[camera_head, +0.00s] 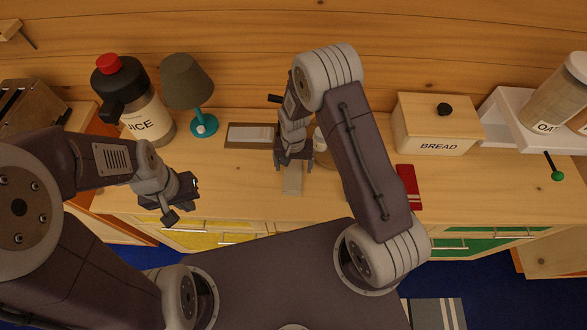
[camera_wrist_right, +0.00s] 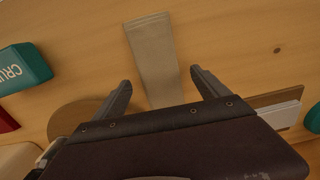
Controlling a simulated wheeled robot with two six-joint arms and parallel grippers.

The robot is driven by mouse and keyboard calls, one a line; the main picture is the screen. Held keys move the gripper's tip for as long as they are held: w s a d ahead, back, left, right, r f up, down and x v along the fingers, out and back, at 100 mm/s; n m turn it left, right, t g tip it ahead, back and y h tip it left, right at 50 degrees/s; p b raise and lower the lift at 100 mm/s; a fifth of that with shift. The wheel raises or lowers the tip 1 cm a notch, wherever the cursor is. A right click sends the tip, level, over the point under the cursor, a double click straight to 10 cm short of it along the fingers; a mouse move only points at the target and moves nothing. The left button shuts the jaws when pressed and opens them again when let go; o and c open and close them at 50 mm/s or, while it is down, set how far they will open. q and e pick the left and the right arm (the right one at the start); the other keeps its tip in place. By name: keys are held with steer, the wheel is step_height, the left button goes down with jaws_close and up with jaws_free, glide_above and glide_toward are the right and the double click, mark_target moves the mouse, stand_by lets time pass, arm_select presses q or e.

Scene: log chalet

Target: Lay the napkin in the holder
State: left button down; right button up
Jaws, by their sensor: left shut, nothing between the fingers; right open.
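A beige folded strip of cloth, the napkin (camera_head: 293,181), lies flat on the wooden counter below my right gripper (camera_head: 293,166). The right wrist view shows the napkin (camera_wrist_right: 151,55) running in between the two spread fingers (camera_wrist_right: 160,88), which are empty. Its near end is hidden by the gripper. A shallow brown holder (camera_head: 250,146) with a pale filling lies left of the right gripper. Its edge also shows in the right wrist view (camera_wrist_right: 262,101). My left gripper (camera_head: 182,204) is shut and empty, over the counter's left front part.
A teal lamp (camera_head: 201,122) and a juice jug (camera_head: 147,118) stand left of the holder. A round brown thing (camera_wrist_right: 82,118) and a teal box (camera_wrist_right: 24,69) are near the napkin. A bread box (camera_head: 432,127) and a red item (camera_head: 409,187) are to the right.

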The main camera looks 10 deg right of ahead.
mark_target(294, 172)
steer(key=shift+s+f, duration=0.35)
steer(key=shift+f, duration=0.15)
steer(key=shift+w, duration=0.15)
steer(key=shift+c, duration=0.4)
steer(key=shift+w+f, duration=0.1)
steer(key=c, duration=1.5)
steer(key=shift+r, duration=0.4)
steer(key=r, duration=0.2)
steer(key=r+b, duration=0.1)
steer(key=shift+s+r, duration=0.35)
steer(key=shift+s, duration=0.05)
arm_select(q)
steer(key=shift+s+f+b, duration=0.25)
steer(key=shift+f+b, duration=0.4)
steer(key=shift+f, duration=0.35)
arm_select(e)
steer(key=s+r, duration=0.2)
steer(key=s, duration=0.1)
steer(key=s+r, duration=0.2)
steer(key=s, duration=0.2)
steer(key=s+d+r, duration=0.1)
steer(key=s+r, duration=0.1)
steer(key=s, duration=0.2)
steer(key=shift+r, duration=0.3)
